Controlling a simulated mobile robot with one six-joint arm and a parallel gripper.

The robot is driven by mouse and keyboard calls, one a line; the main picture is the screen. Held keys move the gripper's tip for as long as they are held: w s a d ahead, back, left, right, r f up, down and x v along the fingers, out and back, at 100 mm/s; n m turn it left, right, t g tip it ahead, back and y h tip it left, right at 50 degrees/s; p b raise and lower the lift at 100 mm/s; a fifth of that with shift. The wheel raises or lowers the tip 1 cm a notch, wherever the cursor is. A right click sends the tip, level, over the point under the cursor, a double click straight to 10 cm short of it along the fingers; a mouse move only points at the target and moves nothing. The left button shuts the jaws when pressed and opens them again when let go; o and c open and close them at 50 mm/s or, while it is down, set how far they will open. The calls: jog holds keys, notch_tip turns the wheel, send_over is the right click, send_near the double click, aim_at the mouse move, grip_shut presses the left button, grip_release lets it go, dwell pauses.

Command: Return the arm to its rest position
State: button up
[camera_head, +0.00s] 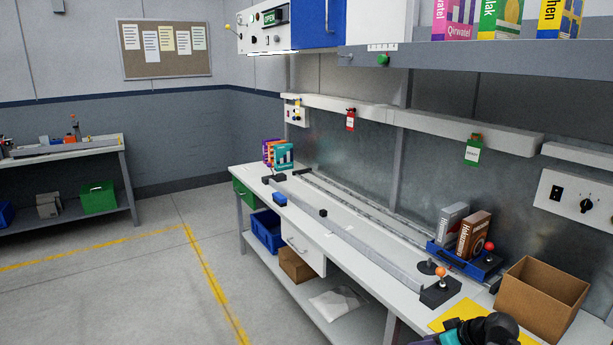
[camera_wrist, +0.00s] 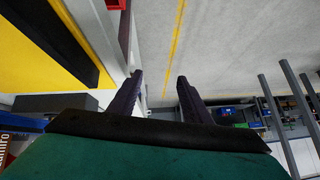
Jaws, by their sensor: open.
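My gripper (camera_wrist: 160,82) is open in the wrist view, its two dark fingers apart with nothing between them. Past the fingers I see the grey floor and a yellow floor line. In the head view, part of my arm (camera_head: 487,331) shows at the bottom right, over the near end of the white workbench (camera_head: 345,262) beside a yellow mat (camera_head: 450,321). The fingertips cannot be made out in the head view.
An open cardboard box (camera_head: 540,300) stands right of my arm. A blue tray (camera_head: 478,268) with two boxes and joystick bases (camera_head: 440,290) are close by. A shelf (camera_head: 490,58) with several boxes hangs above. The floor (camera_head: 120,285) at left is clear.

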jog(key=s+a+f+g+b, duration=0.1)
jog(key=s+a+f+g, duration=0.15)
jog(key=a+f, duration=0.5)
jog(key=s+a+f+g+b, duration=0.25)
jog(key=a+f, duration=0.25)
jog(key=f, duration=0.5)
jog(key=s+a+f+g+b, duration=0.1)
jog(key=s+a+f, duration=0.2)
jog(key=s+f, duration=0.25)
jog(key=s+a+f+g+h+b, duration=0.1)
jog(key=s+a+f+g, duration=0.15)
jog(key=s+f, duration=0.35)
jog(key=s+a+f+g+b, duration=0.1)
jog(key=s+a+f, duration=0.25)
jog(key=f, duration=0.35)
jog(key=s+d+f+m+g+h, duration=0.1)
jog(key=s+d+f+m+h, duration=0.1)
jog(key=s+f, duration=0.2)
jog(key=s+d+f+m+g+h+b, duration=0.1)
jog(key=s+d+f+m+h, duration=0.1)
jog(key=s, duration=0.7)
jog(key=shift+s+d+f+m, duration=0.3)
jog(key=shift+f+m, duration=0.2)
jog(key=shift+f, duration=0.55)
